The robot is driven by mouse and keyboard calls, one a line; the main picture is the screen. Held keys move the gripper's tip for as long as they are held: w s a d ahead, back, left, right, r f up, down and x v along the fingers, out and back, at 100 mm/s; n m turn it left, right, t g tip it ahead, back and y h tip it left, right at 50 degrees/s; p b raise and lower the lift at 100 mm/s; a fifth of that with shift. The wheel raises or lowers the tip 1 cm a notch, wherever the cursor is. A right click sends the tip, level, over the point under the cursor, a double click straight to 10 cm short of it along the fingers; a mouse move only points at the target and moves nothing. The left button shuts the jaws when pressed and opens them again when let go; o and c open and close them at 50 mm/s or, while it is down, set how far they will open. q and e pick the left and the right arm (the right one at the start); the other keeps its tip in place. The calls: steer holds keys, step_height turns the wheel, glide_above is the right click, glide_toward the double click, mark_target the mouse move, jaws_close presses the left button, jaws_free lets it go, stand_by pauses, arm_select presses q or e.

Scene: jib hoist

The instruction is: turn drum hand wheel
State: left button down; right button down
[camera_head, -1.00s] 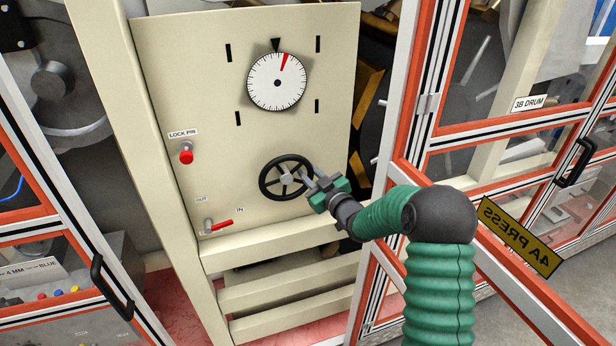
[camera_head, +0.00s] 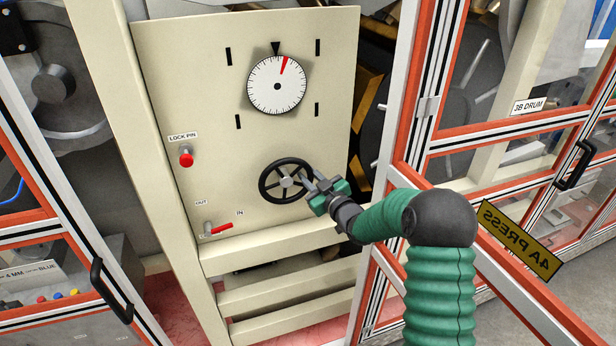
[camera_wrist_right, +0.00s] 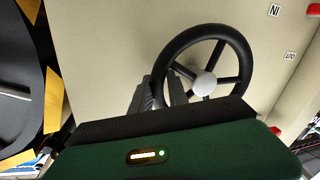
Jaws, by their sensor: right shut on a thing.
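The black spoked hand wheel (camera_head: 264,182) with a grey hub is mounted low on the cream panel. It also shows in the right wrist view (camera_wrist_right: 243,62). My right gripper (camera_head: 309,182) reaches in from the right and is shut on the wheel's right side as the head view shows it. In the right wrist view its dark fingers (camera_wrist_right: 165,88) close at the wheel's near rim; the exact contact is partly hidden by the gripper body. Above, a white dial (camera_head: 276,90) has a red pointer just right of the black top marker. My left gripper is not in view.
A red lock pin knob (camera_head: 186,158) and a red IN/OUT lever (camera_head: 220,227) sit left of the wheel. Another door (camera_head: 60,230) with a black handle is at the left.

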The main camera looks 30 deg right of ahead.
steer(key=shift+s+f, duration=0.1)
steer(key=shift+f, duration=0.15)
steer(key=c, duration=1.5)
jaws_free()
steer(key=shift+o, duration=1)
steer(key=shift+s+d+r, duration=0.1)
steer(key=shift+r, duration=0.05)
steer(key=shift+s, duration=0.1)
